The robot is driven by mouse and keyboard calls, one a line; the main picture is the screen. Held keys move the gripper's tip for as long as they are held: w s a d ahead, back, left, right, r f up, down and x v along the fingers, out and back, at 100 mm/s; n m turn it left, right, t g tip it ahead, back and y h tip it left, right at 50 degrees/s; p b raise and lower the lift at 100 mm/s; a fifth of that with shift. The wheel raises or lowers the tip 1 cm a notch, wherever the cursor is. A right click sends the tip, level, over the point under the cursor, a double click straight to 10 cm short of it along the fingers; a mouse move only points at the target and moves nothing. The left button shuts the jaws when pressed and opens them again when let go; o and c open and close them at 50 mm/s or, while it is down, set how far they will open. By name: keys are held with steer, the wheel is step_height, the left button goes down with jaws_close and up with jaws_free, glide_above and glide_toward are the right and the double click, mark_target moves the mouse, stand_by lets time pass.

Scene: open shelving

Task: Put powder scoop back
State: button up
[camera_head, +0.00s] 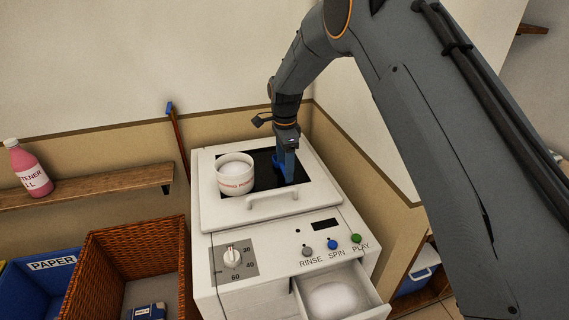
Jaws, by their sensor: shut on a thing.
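My gripper (287,158) points down over the right part of the washing machine's dark glass lid. It is shut on a small blue thing (290,172), which looks like the powder scoop; its shape is partly hidden by the gripper. I cannot tell whether it touches the lid. A white tub (236,187) with red lettering stands to the left on the lid, open at the top with white stuff inside. The white washing machine (270,255) has its front drawer (373,311) pulled out, with a pale mound inside.
The lid handle (272,197) sticks up in front of the tub. A wooden shelf (110,184) with a pink bottle (27,168) is at the left. A wicker basket (90,279) and a blue PAPER bin (38,282) stand below. A blue-topped stick (178,135) leans on the wall.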

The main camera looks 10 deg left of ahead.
steer(key=o, duration=1)
steer(key=shift+r, duration=0.1)
step_height(320, 180, up, 12)
steer(key=b, duration=0.4)
